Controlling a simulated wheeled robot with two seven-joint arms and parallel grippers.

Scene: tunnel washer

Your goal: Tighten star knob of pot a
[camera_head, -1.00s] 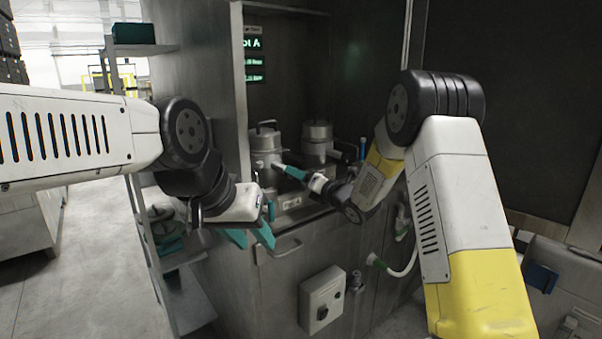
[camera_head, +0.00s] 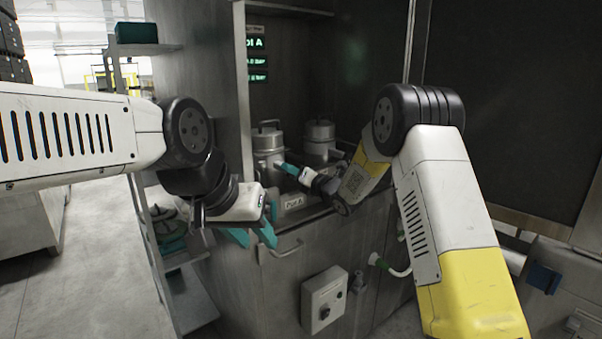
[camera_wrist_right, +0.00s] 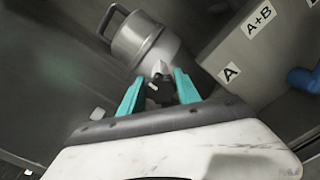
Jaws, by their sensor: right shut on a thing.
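Pot A is the nearer metal pot with a lid and top handle; it stands in the machine's recess in the head view (camera_head: 268,141) and fills the upper middle of the right wrist view (camera_wrist_right: 148,42). A small dark star knob (camera_wrist_right: 158,92) sits at the pot's lower side, between the teal fingers of my right gripper (camera_wrist_right: 160,88). My right gripper, also in the head view (camera_head: 280,165), is shut on the knob. My left gripper (camera_head: 255,238) is open and empty, low in front of the cabinet and below the pot.
A second metal pot (camera_head: 319,137) stands right of pot A. A grey switch box (camera_head: 324,299) is lower down. Shelves (camera_head: 170,235) stand at left.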

